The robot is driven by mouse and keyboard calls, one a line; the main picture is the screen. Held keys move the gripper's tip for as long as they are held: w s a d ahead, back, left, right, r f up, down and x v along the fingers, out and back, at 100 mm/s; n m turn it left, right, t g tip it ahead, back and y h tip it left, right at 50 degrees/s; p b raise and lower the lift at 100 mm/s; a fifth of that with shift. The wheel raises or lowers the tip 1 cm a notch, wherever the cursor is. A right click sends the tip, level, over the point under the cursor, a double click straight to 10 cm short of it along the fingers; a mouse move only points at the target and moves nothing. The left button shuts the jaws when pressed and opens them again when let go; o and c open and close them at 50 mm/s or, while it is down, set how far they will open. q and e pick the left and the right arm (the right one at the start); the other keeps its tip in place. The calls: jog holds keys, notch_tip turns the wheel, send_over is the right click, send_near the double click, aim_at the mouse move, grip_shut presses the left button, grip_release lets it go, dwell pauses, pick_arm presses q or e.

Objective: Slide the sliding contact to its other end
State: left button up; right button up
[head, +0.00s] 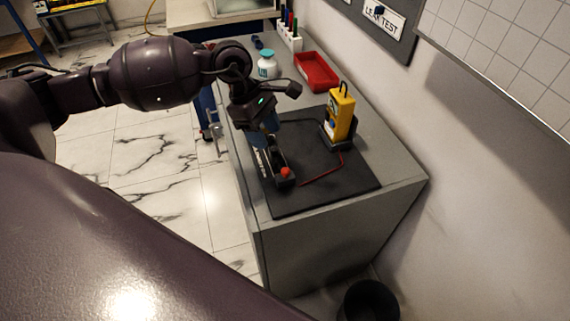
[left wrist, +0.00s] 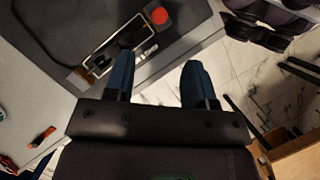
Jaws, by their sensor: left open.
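A narrow rail device (head: 282,163) lies on a black mat near the bench's left edge, with a red knob (head: 286,172) on a black block at its near end. In the left wrist view the rail (left wrist: 118,42) has a pale metal frame, and the red knob (left wrist: 159,15) is at its upper right end. I cannot clearly tell which part is the sliding contact. My left gripper (head: 268,146) hangs over the far part of the rail, hiding some of it. In the left wrist view its blue fingers (left wrist: 160,82) are apart, with nothing between them.
A yellow meter (head: 341,112) stands in a dark holder on the mat (head: 345,183), with a red lead near the rail. A red tray (head: 317,72), a white jar (head: 268,65) and a pen holder (head: 289,38) stand farther back. A wall is on the right.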

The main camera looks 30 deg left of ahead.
aim_at(285, 170)
pick_arm(q)
jog(key=x, duration=1)
jog(key=shift+d+f, duration=0.2)
jog(key=shift+d, duration=0.1)
